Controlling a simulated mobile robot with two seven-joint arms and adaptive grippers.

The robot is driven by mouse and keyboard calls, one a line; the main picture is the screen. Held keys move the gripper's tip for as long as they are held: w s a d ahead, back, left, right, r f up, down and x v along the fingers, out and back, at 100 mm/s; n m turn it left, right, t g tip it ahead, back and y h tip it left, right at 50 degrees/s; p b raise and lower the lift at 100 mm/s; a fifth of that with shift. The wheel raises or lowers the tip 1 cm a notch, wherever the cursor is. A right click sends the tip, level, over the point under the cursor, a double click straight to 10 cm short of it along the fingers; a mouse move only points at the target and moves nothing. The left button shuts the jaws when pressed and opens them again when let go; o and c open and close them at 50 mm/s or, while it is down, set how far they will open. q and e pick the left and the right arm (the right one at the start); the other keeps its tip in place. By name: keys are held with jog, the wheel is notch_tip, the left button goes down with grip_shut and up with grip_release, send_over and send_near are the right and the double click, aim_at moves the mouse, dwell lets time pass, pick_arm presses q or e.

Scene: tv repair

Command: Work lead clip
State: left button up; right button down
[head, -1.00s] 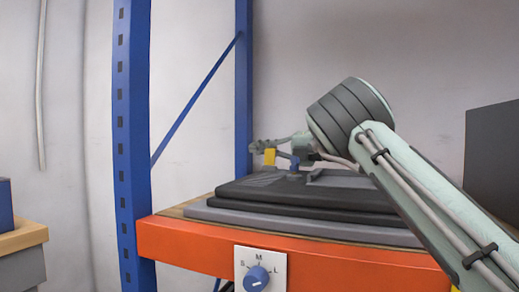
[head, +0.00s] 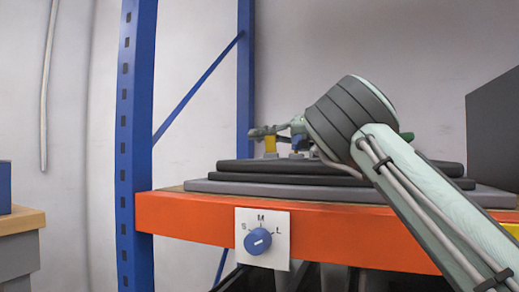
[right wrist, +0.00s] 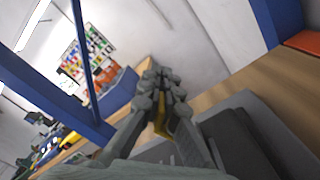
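My right gripper (head: 270,131) reaches in from the right over a black stepped stack (head: 340,181) on the bench. Its slim jointed fingers point left and lie close together in the right wrist view (right wrist: 160,72). A small yellow piece (head: 270,144) shows just under the fingers. In the right wrist view the yellow piece (right wrist: 161,122) shows between the fingers. I cannot tell whether they grip it. A small blue piece (head: 297,150) is beside it, partly hidden by the wrist. No lead clip can be made out for sure. My left gripper is out of view.
The bench has an orange front beam (head: 200,219) and blue posts (head: 136,120). A dial plate marked S, M, L (head: 278,250) is on its front. A dark panel (head: 495,140) stands at right, a wooden-topped cabinet (head: 20,222) at left.

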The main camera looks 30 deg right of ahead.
jog(key=shift+s+a+n, duration=0.15)
jog(key=shift+n, duration=0.4)
jog(key=shift+s+a+n, duration=0.15)
jog(key=shift+n, duration=0.4)
jog(key=c, duration=1.7)
grip_release()
jog(key=shift+v, duration=3.8)
